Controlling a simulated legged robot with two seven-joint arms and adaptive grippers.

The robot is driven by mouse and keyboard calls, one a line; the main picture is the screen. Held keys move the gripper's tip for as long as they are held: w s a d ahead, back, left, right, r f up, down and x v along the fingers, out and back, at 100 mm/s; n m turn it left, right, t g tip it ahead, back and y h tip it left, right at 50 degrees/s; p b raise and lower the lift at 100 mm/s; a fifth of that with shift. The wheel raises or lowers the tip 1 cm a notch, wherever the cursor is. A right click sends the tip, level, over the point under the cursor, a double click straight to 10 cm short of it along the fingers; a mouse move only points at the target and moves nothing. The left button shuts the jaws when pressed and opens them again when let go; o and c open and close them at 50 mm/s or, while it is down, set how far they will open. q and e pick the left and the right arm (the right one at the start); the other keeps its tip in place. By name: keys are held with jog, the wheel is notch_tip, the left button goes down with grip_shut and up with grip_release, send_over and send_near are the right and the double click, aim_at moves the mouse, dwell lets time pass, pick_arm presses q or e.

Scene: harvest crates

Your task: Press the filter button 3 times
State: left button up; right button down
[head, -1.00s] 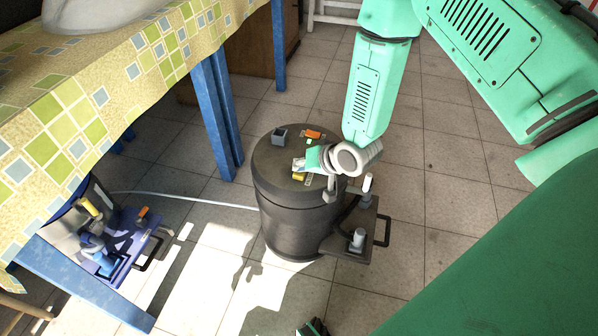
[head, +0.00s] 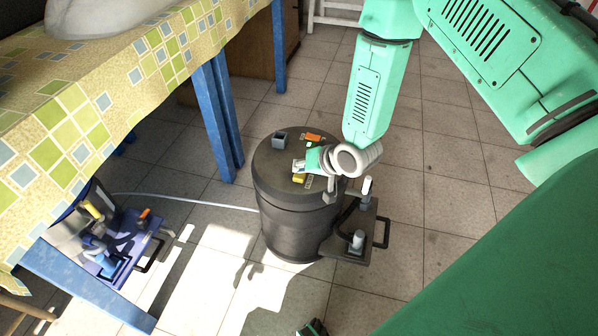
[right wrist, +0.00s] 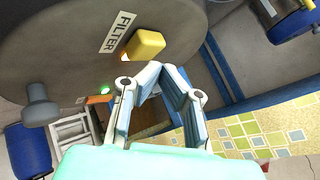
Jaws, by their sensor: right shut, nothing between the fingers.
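A dark grey drum (head: 285,225) stands on the tiled floor with controls on its lid. A yellow button (right wrist: 146,44) sits beside a white label reading FILTER (right wrist: 118,32) in the right wrist view. In the head view the yellow button (head: 298,179) shows just below my right gripper (head: 299,166). My right gripper is shut and empty, its fingertips (right wrist: 157,68) close to the yellow button in the right wrist view. I cannot tell whether they touch it.
The lid also has an orange control (head: 313,137) and a grey square box (head: 280,141). A side shelf with pipe fittings (head: 357,240) is on the drum's right. A table with a checked cloth (head: 60,115) and a blue unit (head: 120,250) are at left.

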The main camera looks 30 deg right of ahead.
aim_at(300, 175)
jog(key=shift+r, duration=0.25)
notch_tip(300, 175, up, 5)
jog(key=p, duration=0.5)
dwell(0.3)
dwell(1.6)
jog(key=n, duration=0.1)
jog(key=n+p, duration=0.1)
jog(key=n, duration=0.1)
jog(key=shift+d+r, duration=0.1)
jog(key=shift+r, duration=0.2)
notch_tip(300, 175, up, 3)
jog(key=n+p, duration=0.4)
jog(key=n, duration=1.2)
jog(key=shift+y, duration=0.4)
